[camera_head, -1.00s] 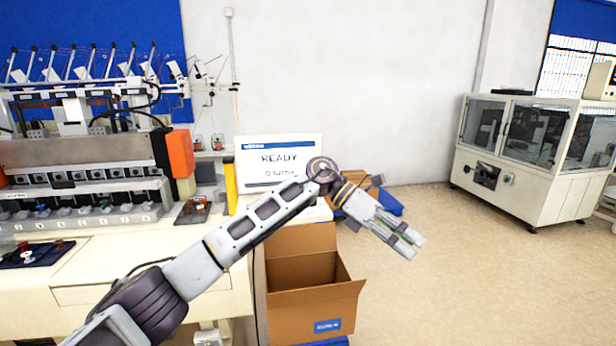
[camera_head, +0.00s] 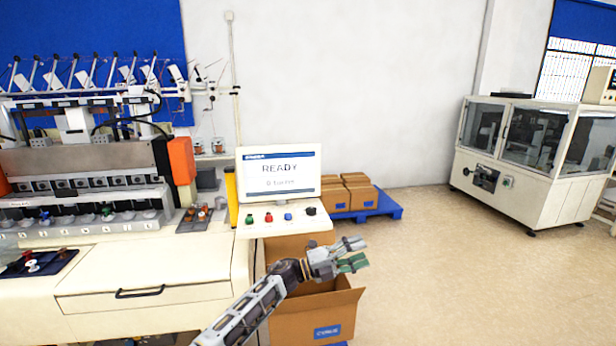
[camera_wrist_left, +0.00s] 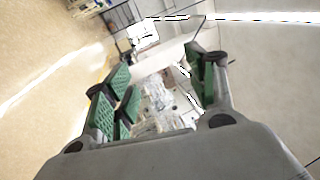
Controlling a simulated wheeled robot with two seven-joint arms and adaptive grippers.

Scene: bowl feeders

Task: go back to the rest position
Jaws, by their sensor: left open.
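My left gripper (camera_head: 354,254) shows in the head view, in front of and above the open cardboard box (camera_head: 318,318). Its arm comes up from the bottom edge, and the gripper points right. It is open and empty. In the left wrist view the green-padded fingers (camera_wrist_left: 158,95) stand apart, with only the blurred room between them. My right gripper is in neither view.
A READY screen (camera_head: 280,172) stands above a button panel. Boxes (camera_head: 357,192) sit on a blue pallet (camera_head: 384,209). A glazed cabinet (camera_head: 530,160) stands at right. Open floor lies between.

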